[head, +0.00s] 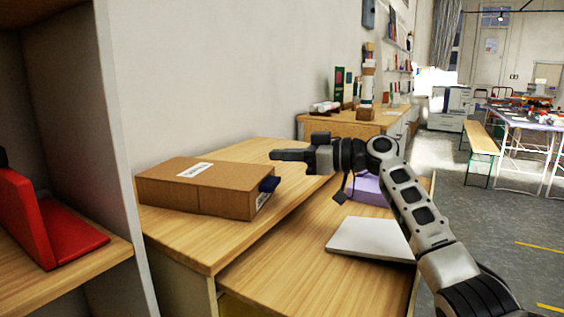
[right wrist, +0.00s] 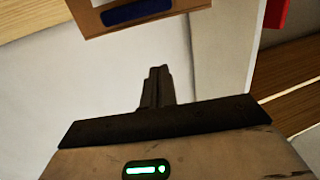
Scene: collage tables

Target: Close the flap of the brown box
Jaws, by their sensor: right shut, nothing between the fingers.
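The brown box (head: 196,189) lies flat on the wooden cabinet top, with a white label on its upper face. A small dark blue piece (head: 269,184) shows at its right end. I cannot tell how the flap stands. My right gripper (head: 274,155) is shut and empty, above and to the right of the box and apart from it, pointing left. In the right wrist view its fingers (right wrist: 156,88) are together, and a brown surface with a dark blue strip (right wrist: 137,14), apparently part of the box, shows at the top. My left gripper is not in view.
A purple box (head: 369,189) and a flat light grey object (head: 370,240) rest on the lower wooden table (head: 290,275) to the right. A red object (head: 75,232) stands on the shelf at left. A white wall runs behind the brown box.

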